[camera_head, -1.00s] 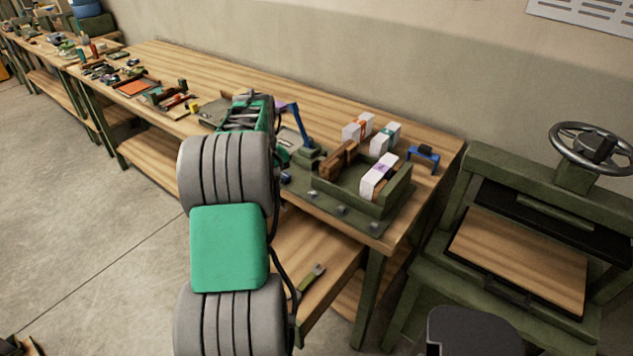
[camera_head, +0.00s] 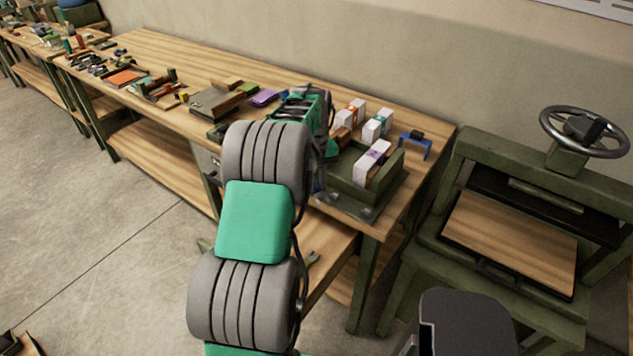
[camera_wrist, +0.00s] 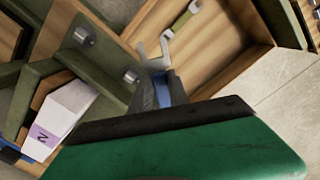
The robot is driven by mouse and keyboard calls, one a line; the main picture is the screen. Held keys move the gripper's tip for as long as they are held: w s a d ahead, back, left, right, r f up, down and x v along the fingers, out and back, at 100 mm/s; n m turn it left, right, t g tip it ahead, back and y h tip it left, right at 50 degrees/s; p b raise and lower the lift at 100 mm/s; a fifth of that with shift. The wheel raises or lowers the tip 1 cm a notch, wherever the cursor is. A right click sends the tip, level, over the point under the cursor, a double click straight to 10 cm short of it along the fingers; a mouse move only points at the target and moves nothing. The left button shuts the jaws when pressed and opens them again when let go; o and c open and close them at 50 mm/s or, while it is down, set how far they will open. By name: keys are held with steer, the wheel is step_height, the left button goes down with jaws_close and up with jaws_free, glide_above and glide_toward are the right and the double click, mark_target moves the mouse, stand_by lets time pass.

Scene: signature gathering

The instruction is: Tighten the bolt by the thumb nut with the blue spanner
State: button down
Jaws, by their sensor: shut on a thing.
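My gripper (camera_wrist: 166,102) is shut on the blue spanner (camera_wrist: 162,88), whose pale forked jaw points away from me in the wrist view. The jaw is apart from the two metal fasteners that show on the green fixture's edge. One fastener (camera_wrist: 131,75) is just left of the spanner and another (camera_wrist: 84,36) is farther up and left. I cannot tell which of them is the bolt or the thumb nut. In the head view my arm hides most of the gripper and the spanner. A fastener (camera_head: 366,212) also shows there at the fixture's front right.
The green fixture (camera_head: 390,190) holds a white block with a purple label (camera_head: 371,163). Other white blocks and a blue stand (camera_head: 414,145) are behind. A press with a handwheel (camera_head: 585,132) stands right.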

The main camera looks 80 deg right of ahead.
steer(key=shift+f+b, duration=1.1)
steer(key=shift+f, duration=0.7)
steer(key=w+f+m+p, duration=0.1)
steer(key=w+m+p, duration=0.1)
steer(key=w+m, duration=0.8)
steer(key=shift+w+d+m+t, duration=0.15)
steer(key=shift+w+m+t, duration=0.2)
steer(key=shift+m, duration=1.85)
steer(key=shift+s+a+r+n, duration=0.1)
steer(key=shift+s+a+n, duration=0.2)
steer(key=shift+s+n, duration=0.3)
steer(key=shift+w, duration=0.1)
